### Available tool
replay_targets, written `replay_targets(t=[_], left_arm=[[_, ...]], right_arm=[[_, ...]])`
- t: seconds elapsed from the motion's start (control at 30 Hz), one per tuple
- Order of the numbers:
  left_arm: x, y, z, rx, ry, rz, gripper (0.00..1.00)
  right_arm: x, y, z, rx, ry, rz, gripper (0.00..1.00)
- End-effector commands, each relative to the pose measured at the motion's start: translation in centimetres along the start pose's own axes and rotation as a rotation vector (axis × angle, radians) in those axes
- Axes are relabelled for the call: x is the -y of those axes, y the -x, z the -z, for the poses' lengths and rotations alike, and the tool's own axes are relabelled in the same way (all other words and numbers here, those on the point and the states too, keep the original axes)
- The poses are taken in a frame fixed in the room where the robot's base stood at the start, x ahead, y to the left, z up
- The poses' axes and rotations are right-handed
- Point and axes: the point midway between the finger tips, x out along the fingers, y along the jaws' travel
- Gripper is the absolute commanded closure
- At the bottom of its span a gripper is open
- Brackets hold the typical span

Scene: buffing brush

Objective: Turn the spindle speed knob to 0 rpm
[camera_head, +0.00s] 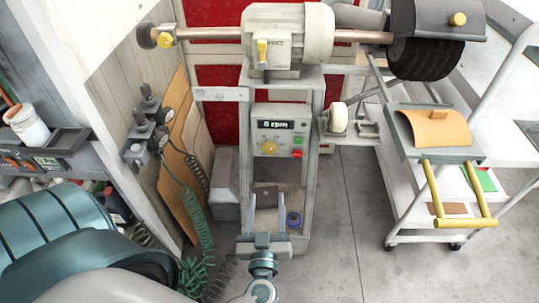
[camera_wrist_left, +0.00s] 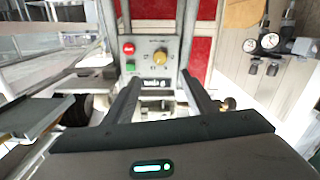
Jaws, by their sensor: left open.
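The spindle speed knob (camera_head: 269,147) is yellow and sits on the pale control panel (camera_head: 259,124) of the buffing machine. Above it, the display (camera_head: 279,125) reads "0 rpm". The wrist view shows the panel upside down, with the knob (camera_wrist_left: 160,56) beyond my fingertips and the display (camera_wrist_left: 155,87) between the fingers. My left gripper (camera_head: 267,198) is open and empty, below the panel in the head view and apart from the knob. Its two fingers also frame the wrist view (camera_wrist_left: 161,78). My right gripper is not in view.
A green button (camera_head: 297,140) and red button (camera_head: 297,154) sit right of the knob. The motor (camera_head: 288,35) and black brush (camera_head: 425,58) are above. A white cart (camera_head: 400,220) stands right; gauges and a green coiled hose (camera_head: 199,215) are left.

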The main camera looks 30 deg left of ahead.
Motion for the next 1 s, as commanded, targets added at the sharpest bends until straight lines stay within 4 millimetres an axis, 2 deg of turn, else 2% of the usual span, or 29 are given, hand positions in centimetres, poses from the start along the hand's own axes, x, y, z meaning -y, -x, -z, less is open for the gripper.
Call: replay_targets(t=[0.17,0.37,1.0], left_arm=[[0.0,-0.7,0.0,-0.001,0.000,-0.001,0.49],[-0.1,-2.8,0.2,-0.002,0.000,-0.002,0.49],[-0.1,-14.0,0.2,-0.003,-0.001,-0.002,0.49]], right_arm=[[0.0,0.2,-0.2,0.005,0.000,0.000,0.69],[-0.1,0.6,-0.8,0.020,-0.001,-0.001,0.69],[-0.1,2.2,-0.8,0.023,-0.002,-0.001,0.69]])
